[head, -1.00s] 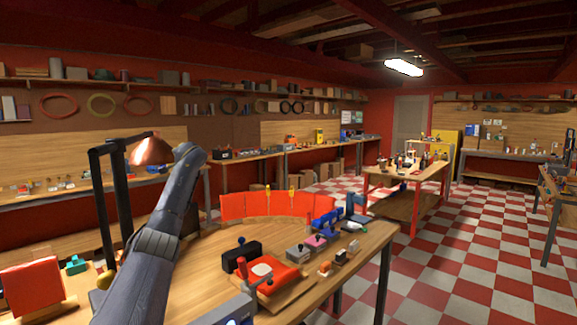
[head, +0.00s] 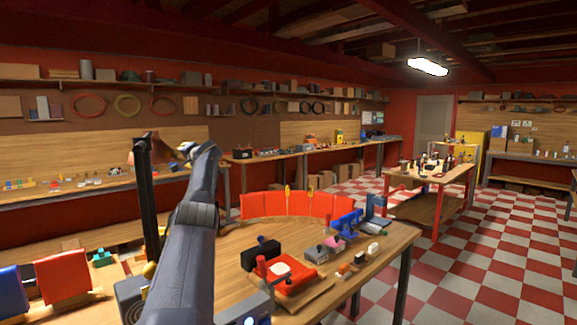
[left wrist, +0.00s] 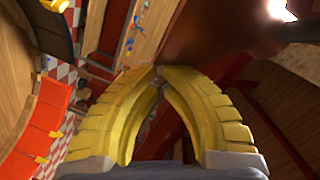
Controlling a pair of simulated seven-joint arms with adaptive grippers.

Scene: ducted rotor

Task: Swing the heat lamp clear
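The heat lamp stands at the left of the near bench in the head view, with a dark upright post (head: 146,200) and a copper-brown shade (head: 160,146) at its top. My left gripper (head: 184,149) is at the right side of the shade and partly covers it. In the left wrist view its yellow fingers (left wrist: 158,70) meet at the tips, with nothing clearly between them. A dark brown surface, which looks like the shade (left wrist: 200,35), lies just beyond the tips; whether they touch it I cannot tell. My right gripper is not in view.
Orange-red panels (head: 300,204) stand in an arc along the back of the bench (head: 215,262). A black block (head: 261,254), a red fixture (head: 287,276) and small parts lie to the right of my arm. A red panel (head: 66,276) stands at left.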

